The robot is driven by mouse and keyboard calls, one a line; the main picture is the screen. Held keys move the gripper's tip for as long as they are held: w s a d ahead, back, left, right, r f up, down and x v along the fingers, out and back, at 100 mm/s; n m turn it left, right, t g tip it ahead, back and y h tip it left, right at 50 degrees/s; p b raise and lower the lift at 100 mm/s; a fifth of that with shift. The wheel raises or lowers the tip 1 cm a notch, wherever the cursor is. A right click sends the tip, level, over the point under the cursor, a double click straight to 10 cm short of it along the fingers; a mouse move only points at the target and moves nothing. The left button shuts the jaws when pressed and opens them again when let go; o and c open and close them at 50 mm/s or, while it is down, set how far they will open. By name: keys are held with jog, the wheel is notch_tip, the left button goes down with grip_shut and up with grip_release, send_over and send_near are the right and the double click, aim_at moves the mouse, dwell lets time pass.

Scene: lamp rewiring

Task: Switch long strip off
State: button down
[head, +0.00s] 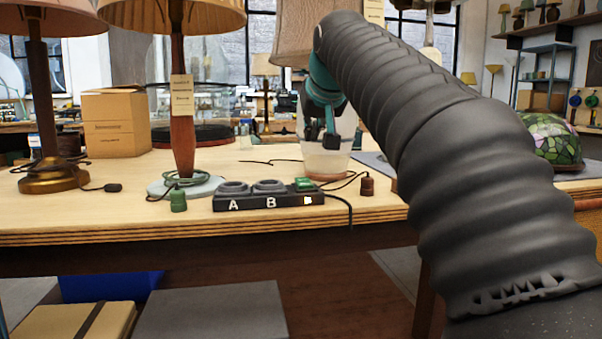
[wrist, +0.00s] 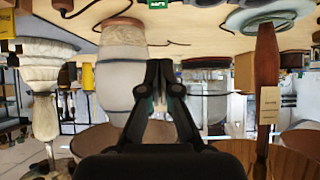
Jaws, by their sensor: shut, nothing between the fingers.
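The long strip (head: 268,202) is a black power strip near the table's front edge in the head view, with round sockets marked A and B. At its right end is a green switch (head: 304,184) with a lit yellowish light below it. My gripper (head: 330,141) is shut and empty, above and behind the strip's right end, with its fingers pointing down. The shut fingers (wrist: 160,68) also show in the wrist view, which looks upside down. A small green patch (wrist: 158,3) at its top edge may be the switch. The gripper touches no part of the strip.
A green plug (head: 178,201) and a brown plug (head: 367,187) lie on either side. A lamp with a wooden post (head: 182,140) stands at left. Cords cross the table.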

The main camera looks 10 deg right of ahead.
jog(key=b, duration=0.1)
send_over(302, 179)
jog(key=s, duration=0.2)
notch_tip(302, 179, down, 6)
jog(key=shift+s+f, duration=0.1)
jog(key=shift+f, duration=0.15)
notch_tip(302, 179, down, 2)
jog(key=shift+f+b, duration=0.15)
jog(key=shift+b, duration=0.45)
jog(key=shift+w+f, duration=0.2)
jog(key=shift+f, duration=0.5)
jog(key=shift+r+p, duration=0.1)
jog(key=shift+p, duration=0.6)
jog(key=shift+w+f+g, duration=0.1)
jog(key=shift+f+g, duration=0.2)
jog(key=shift+w, duration=0.1)
jog(key=shift+w+r+p, duration=0.15)
jog(key=shift+w+p, duration=0.55)
jog(key=shift+p, duration=0.1)
